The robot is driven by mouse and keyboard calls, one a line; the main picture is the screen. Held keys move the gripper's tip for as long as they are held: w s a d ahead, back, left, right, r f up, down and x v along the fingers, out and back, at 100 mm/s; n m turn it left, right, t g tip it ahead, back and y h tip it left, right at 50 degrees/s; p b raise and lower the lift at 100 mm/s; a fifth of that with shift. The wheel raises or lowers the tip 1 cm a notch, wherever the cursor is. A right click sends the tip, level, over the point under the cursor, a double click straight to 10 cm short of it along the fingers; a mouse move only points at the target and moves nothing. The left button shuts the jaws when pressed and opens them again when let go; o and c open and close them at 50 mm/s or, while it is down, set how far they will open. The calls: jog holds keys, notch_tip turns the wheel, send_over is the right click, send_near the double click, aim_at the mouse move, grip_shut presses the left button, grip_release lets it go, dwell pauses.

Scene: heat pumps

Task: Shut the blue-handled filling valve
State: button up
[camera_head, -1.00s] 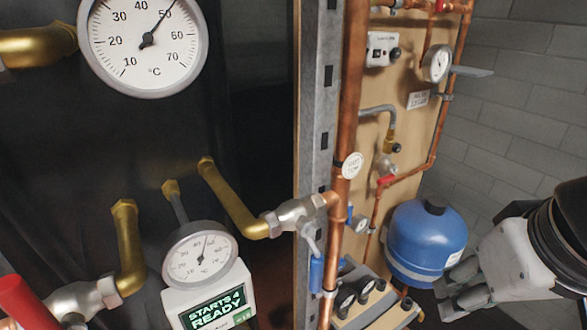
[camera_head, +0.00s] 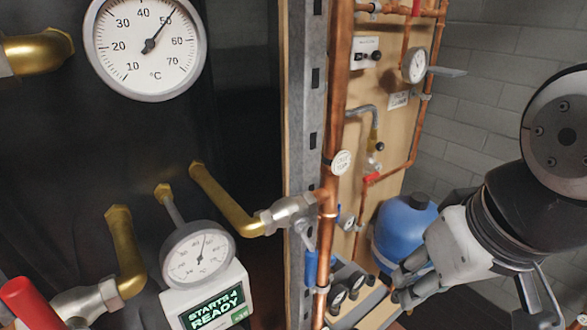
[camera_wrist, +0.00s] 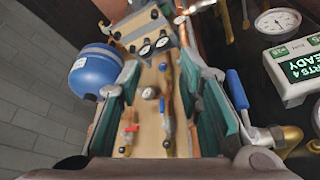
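In the wrist view a slim blue handle (camera_wrist: 162,105) stands between the finger pads, along a brass and copper line. A larger blue lever (camera_head: 311,266) hangs below a silver valve body on the cabinet pipe; it also shows in the wrist view (camera_wrist: 237,89), outside the right finger. I cannot tell by label which is the filling valve. My gripper (camera_head: 408,283) is in front of the board, its fingers (camera_wrist: 160,78) wide apart with nothing held.
A blue tank (camera_head: 402,232) stands close to my gripper. A red handle (camera_head: 373,177) is on the board's piping. A vertical copper pipe (camera_head: 337,120) and a metal post (camera_head: 306,130) separate board and cabinet. Round dark-faced gauges (camera_head: 338,294) sit low on the board.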

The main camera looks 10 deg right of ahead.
jog(key=c, duration=0.4)
jog(key=shift+w+f, duration=0.25)
grip_shut()
jog(key=w+f+m+g+y+b, duration=0.15)
jog(key=w+f+y+b, duration=0.3)
jog(key=w, duration=0.45)
jog(key=w+f+m+g+y+b, duration=0.1)
jog(key=w+f+g+y+b, duration=0.3)
jog(key=w, duration=0.5)
jog(key=w+d+f+m+t+y+b, duration=0.1)
jog(key=w+d+f+t+y+b, duration=0.1)
jog(key=w+d+f+t+y, duration=0.2)
jog(key=w+d+f+m+t+y+b, duration=0.1)
jog(key=w+d+f+t+y+b, duration=0.2)
jog(key=w+d, duration=0.5)
jog(key=d+f+t, duration=0.1)
jog(key=d+t, duration=0.1)
jog(key=d, duration=0.3)
jog(key=shift+w+f+m+y+b, duration=0.25)
jog(key=shift+f+m+y+b, duration=0.05)
jog(key=shift+m+y, duration=0.05)
